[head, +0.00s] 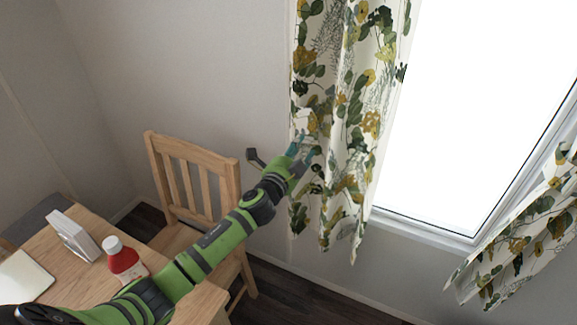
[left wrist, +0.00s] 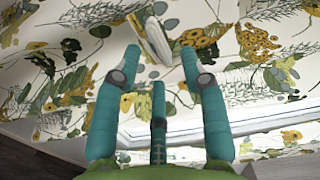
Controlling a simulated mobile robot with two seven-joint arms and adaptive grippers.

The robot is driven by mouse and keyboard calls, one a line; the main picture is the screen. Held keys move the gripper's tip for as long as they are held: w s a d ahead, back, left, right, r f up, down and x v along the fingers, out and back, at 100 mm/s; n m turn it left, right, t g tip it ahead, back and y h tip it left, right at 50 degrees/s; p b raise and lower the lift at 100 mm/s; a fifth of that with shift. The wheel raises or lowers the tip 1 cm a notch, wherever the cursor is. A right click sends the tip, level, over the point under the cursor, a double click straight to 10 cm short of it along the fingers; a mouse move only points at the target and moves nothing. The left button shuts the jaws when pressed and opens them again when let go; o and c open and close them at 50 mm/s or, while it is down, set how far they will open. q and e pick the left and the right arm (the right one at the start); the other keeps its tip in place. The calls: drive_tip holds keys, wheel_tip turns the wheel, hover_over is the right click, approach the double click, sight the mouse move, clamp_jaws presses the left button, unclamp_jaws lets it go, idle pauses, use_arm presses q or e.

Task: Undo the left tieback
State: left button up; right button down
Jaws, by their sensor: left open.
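The left curtain (head: 345,110), white with green and yellow leaves, hangs down beside the bright window. A dark hook (head: 255,158) sticks out from the wall left of the curtain. My left gripper (head: 300,152) is at the curtain's left edge, right of the hook. In the left wrist view my left gripper (left wrist: 160,62) has its teal fingers spread, with patterned cloth beyond them. A pale, ridged band-like piece (left wrist: 156,40) shows just past the fingertips; I cannot tell whether it is the tieback or a fold. No tieback shows clearly around the curtain in the head view.
A table (head: 75,250) at lower left bears a red bottle (head: 124,259) and a white box-like object (head: 74,236). The right curtain (head: 525,235) slants at far right.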

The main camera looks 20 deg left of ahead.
use_arm(q)
drive_tip(key=s, duration=0.8)
drive_tip(key=shift+s+a, duration=0.2)
drive_tip(key=shift+s, duration=0.15)
